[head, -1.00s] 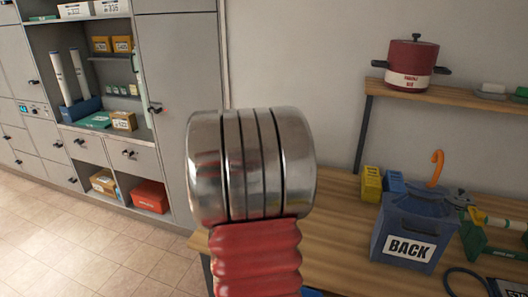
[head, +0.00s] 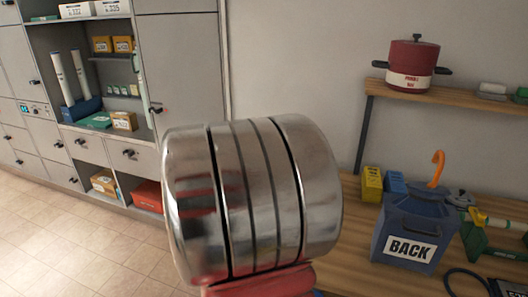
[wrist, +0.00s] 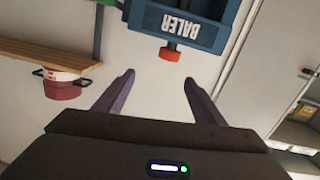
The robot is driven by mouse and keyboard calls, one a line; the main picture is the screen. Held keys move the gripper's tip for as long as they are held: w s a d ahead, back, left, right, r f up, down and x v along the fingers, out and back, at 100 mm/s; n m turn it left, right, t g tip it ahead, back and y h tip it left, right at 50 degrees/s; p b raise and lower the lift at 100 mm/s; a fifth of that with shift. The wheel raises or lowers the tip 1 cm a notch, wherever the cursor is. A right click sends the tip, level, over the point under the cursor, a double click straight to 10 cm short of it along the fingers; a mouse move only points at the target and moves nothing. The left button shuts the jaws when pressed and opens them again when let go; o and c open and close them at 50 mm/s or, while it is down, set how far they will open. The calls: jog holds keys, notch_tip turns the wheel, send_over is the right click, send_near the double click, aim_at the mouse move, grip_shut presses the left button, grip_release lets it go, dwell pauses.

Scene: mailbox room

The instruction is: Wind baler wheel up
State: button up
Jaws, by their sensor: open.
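The blue baler (wrist: 205,40) is at the top of the wrist view, cut off by the edge, its white "BALER" lettering upside down. A small red-orange knob (wrist: 169,56) on a dark stem sticks out of its lettered side; I cannot tell if this is the wheel. My gripper (wrist: 158,75) is open and empty. Its two dark fingers point toward the baler, and the knob shows just beyond the gap between their tips, apart from them. The head view shows neither the baler nor my gripper; my arm covers its middle.
In the head view, a wooden table (head: 345,270) holds a blue "BACK" container (head: 415,225) with an orange hook and yellow and blue boxes (head: 372,184). A red pot (head: 412,62) sits on a wall shelf (head: 450,98). Grey cabinets (head: 180,70) stand left; floor (head: 60,240) there is clear.

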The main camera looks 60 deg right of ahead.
jog(key=a+f+n+t+y, duration=0.1)
jog(key=a+n+y, duration=0.4)
jog(key=a, duration=1.2)
jog(key=s+a+f+n+t+y, duration=0.1)
jog(key=a+f+n+y, duration=0.2)
jog(key=a, duration=1.4)
jog(key=a+f+n+t+y, duration=0.1)
jog(key=a+n+y, duration=0.6)
jog(key=a, duration=1.1)
jog(key=shift+s+f+y, duration=0.35)
jog(key=shift+f+y, duration=0.4)
jog(key=shift+y, duration=0.35)
jog(key=shift+d, duration=0.1)
